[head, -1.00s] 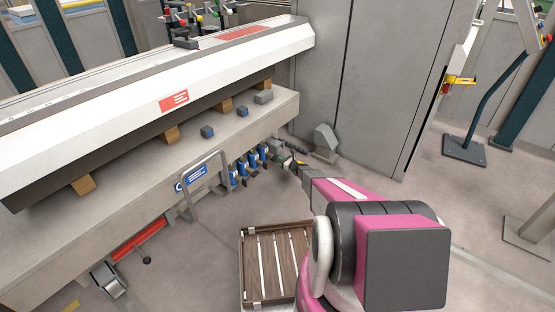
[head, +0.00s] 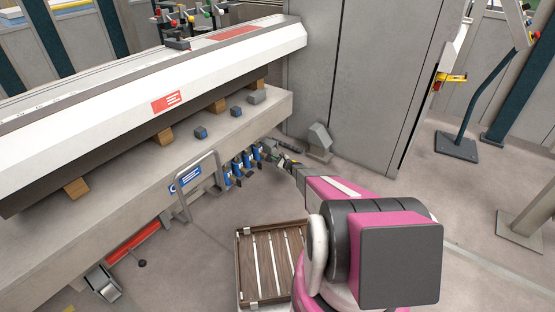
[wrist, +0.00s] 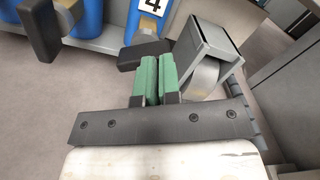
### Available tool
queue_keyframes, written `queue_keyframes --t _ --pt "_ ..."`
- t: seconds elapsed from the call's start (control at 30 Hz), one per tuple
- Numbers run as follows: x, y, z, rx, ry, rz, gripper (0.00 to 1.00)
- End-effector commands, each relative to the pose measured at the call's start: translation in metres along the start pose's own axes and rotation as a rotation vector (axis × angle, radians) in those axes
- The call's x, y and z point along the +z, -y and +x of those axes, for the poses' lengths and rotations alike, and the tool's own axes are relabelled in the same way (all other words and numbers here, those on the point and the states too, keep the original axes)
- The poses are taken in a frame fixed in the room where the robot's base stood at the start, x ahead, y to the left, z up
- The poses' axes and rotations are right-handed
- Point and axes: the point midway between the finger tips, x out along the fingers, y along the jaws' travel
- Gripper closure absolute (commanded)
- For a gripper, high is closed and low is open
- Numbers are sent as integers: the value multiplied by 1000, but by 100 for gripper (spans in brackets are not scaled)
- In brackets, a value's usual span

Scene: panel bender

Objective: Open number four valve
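The number four valve (wrist: 149,18) is a blue body with a white "4" label at the top of the wrist view. Its black handle (wrist: 143,52) sits just beyond and left of my fingertips. My gripper (wrist: 157,70) has two green-padded fingers pressed close together, with nothing seen between them. The fingertips are beside the handle; whether they touch it I cannot tell. In the head view the row of blue valves (head: 238,170) is under the machine's bed, and my gripper (head: 281,160) is at the row's right end. Numbers are too small to read there.
A grey metal bracket or housing (wrist: 208,55) stands close to the right of my fingers. Another blue valve (wrist: 85,18) is at the left. A wooden slatted crate (head: 240,270) is on the floor below. A grey tube frame (head: 182,195) stands left of the valves.

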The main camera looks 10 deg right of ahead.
Motion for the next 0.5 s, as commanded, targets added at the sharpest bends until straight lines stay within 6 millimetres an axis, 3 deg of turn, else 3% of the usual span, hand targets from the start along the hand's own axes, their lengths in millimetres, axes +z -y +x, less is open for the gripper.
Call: queue_keyframes --t 0.03,0.5 --pt "-9 0 39 14 -5 -56 100" --pt "-9 0 39 18 -1 -504 100"
